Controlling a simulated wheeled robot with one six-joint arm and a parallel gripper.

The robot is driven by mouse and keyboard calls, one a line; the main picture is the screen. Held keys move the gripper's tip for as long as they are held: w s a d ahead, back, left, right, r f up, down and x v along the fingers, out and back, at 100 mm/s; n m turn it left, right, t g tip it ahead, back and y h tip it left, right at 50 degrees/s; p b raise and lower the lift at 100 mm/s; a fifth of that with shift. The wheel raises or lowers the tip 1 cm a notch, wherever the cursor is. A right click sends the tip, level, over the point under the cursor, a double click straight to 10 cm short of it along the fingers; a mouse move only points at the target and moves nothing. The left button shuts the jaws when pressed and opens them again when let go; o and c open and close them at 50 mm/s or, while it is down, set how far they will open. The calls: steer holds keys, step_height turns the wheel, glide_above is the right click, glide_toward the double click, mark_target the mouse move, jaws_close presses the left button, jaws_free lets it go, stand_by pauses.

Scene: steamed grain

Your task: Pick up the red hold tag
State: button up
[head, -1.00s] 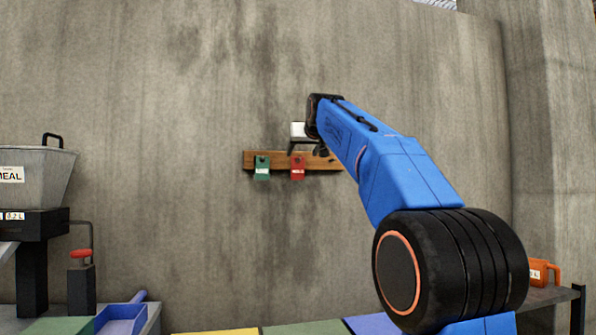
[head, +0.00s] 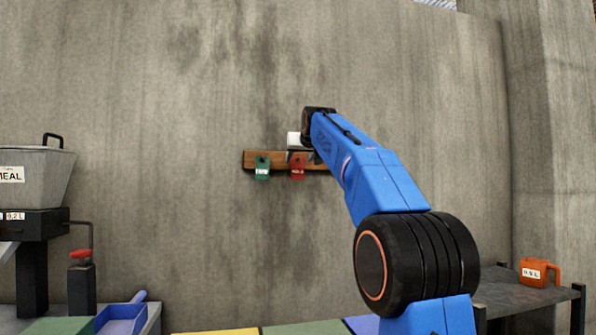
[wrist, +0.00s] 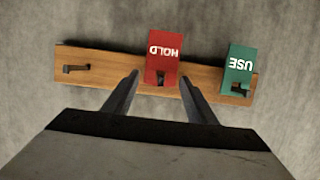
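The red hold tag (head: 298,166) hangs on a wooden peg board (head: 250,159) on the concrete wall. In the wrist view the tag (wrist: 163,56) appears upside down, with the white word HOLD and a dark hook at its slot. A green USE tag (head: 262,167) hangs beside it, on the right in the wrist view (wrist: 238,66). My gripper (wrist: 158,82) is open, its two dark fingers pointing at the board on either side of the red tag's hook end. I see no contact with the tag. In the head view my wrist hides the board's right end.
An empty hook (wrist: 76,69) is on the board, left in the wrist view. The wall around the board is bare.

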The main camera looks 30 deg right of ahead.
steer(key=c, duration=0.7)
steer(key=shift+r, duration=0.15)
steer(key=shift+r, duration=0.15)
steer(key=s+a, duration=0.2)
steer(key=s, duration=0.6)
steer(key=s+a, duration=0.3)
steer(key=s, duration=0.6)
steer(key=shift+s, duration=0.15)
